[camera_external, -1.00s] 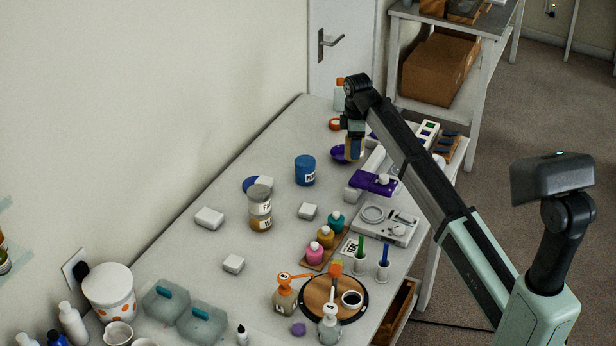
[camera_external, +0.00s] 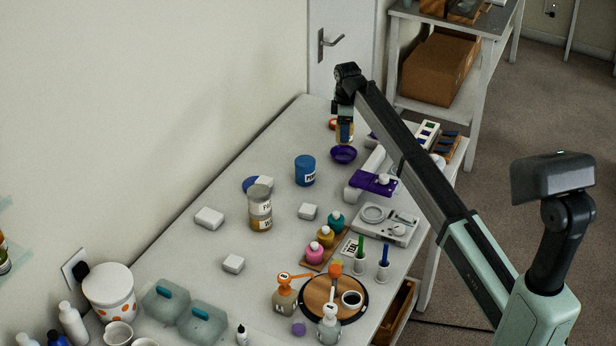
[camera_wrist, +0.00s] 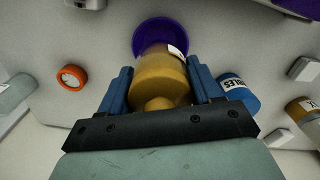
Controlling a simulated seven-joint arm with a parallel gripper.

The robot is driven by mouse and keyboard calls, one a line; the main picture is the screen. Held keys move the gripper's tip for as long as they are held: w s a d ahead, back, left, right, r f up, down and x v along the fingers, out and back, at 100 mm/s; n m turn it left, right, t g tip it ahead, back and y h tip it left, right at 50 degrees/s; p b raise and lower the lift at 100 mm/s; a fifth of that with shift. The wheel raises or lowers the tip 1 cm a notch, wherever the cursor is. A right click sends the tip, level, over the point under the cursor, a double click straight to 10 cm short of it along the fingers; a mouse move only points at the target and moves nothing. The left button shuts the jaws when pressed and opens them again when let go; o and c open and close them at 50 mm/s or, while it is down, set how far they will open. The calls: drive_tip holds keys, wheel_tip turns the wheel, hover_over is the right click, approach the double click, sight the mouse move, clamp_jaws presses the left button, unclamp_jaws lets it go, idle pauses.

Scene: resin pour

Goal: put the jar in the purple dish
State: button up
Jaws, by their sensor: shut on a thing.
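The jar is amber-yellow with a white label; in the wrist view the jar (camera_wrist: 160,80) sits between the two blue fingers of my gripper (camera_wrist: 160,88). My gripper (camera_external: 345,132) is shut on the jar and holds it in the air. The purple dish (camera_external: 344,155) stands on the table just below the gripper in the external view. In the wrist view the purple dish (camera_wrist: 160,30) shows beyond the jar, which hides part of it. In the external view the fingers cover most of the jar.
A purple-and-white device (camera_external: 372,183) stands to the right. Stacked jars (camera_external: 260,208) and white blocks (camera_external: 209,218) are nearer the front left.

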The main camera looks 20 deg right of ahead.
drive_tip(key=shift+f, duration=2.65)
drive_tip(key=shift+f, duration=0.4)
drive_tip(key=o, duration=1.3)
drive_tip(key=shift+r, duration=0.1)
wheel_tip(320, 180, up, 13)
drive_tip(key=shift+f, duration=0.15)
